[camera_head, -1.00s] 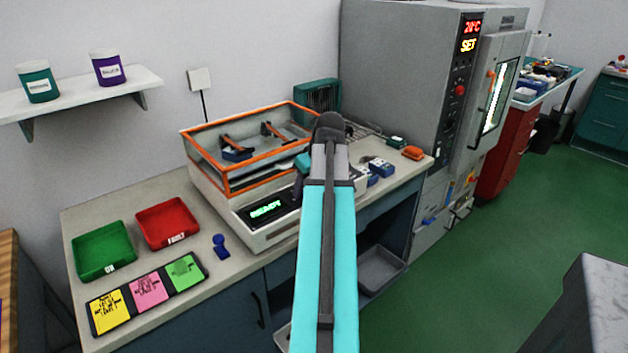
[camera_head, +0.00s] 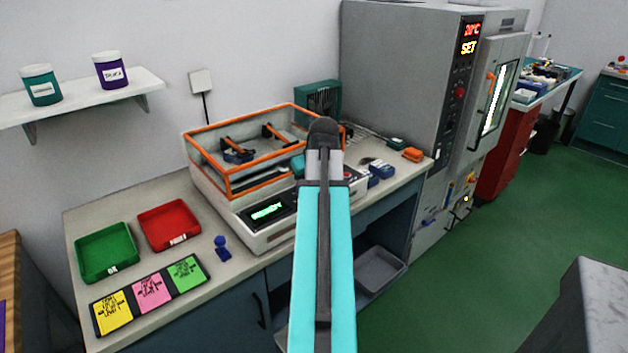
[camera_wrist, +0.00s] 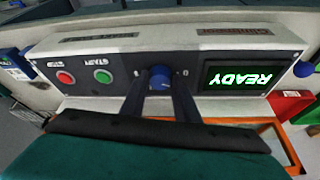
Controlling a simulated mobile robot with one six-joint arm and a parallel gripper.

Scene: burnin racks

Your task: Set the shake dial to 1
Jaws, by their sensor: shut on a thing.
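The shake dial (camera_wrist: 160,76) is a blue knob on the dark front panel of the shaker, between the green button and the display. The wrist view shows the panel upside down. My gripper (camera_wrist: 160,90) has its two dark fingers on either side of the knob and is shut on it. Small white marks sit on both sides of the dial; the right one looks like a 0. Which way the dial points is not clear. The shaker (camera_head: 262,240) stands on the bench in the head view, where my arm hides the dial and fingers.
The display (camera_wrist: 236,79) reads READY. A green button (camera_wrist: 103,76) and a red button (camera_wrist: 66,77) are near the dial. The orange-framed cover (camera_head: 228,188) is above the panel. Green (camera_head: 107,271) and red (camera_head: 140,234) trays lie left; a grey oven (camera_head: 400,70) stands right.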

